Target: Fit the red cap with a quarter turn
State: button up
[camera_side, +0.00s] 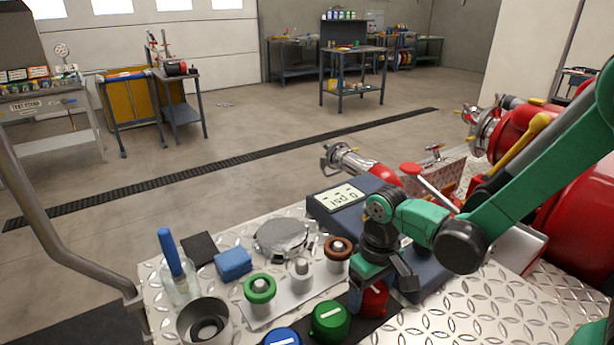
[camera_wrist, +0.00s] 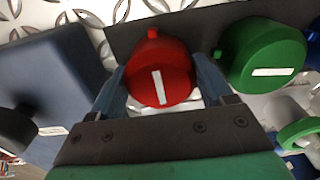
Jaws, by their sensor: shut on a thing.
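The red cap (camera_side: 374,299) has a white bar on its top and a small side lug. In the wrist view the red cap (camera_wrist: 158,75) sits between both fingers, its bar tilted slightly off the picture's vertical. My gripper (camera_side: 380,284) is shut on it, pointing down at the dark strip (camera_side: 385,331). It also shows in the wrist view (camera_wrist: 162,88). I cannot tell whether the cap touches the strip. A green cap (camera_side: 330,319) and a blue cap (camera_side: 282,337) stand left of it. Three fittings stand behind: green-ringed (camera_side: 260,289), plain metal (camera_side: 301,276), brown-ringed (camera_side: 337,250).
A metal lid (camera_side: 281,236), blue sponge (camera_side: 233,263), brush in a jar (camera_side: 174,265) and metal cup (camera_side: 204,324) occupy the left. Tread plate (camera_side: 460,312) at the right is bare.

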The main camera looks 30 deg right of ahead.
aim_at(372, 287)
jog(key=shift+r, duration=4.55)
jog(key=w+d+r+m, duration=0.2)
jog(key=w+d, duration=0.1)
jog(key=d, duration=0.1)
jog(key=w+d+r+m, duration=0.2)
jog(key=w+d, duration=0.1)
jog(key=w, duration=0.1)
jog(key=w+d+r+m, duration=0.1)
jog(key=w+d+r, duration=0.1)
jog(key=w+d, duration=0.2)
jog(key=shift+w+d+r+m, duration=0.15)
jog(key=shift+d+r+m, duration=0.15)
jog(key=shift+m, duration=0.1)
jog(key=shift+w+d, duration=0.1)
jog(key=shift+d, duration=0.1)
jog(key=shift+f, duration=2.3)
jog(key=shift+f, duration=1.6)
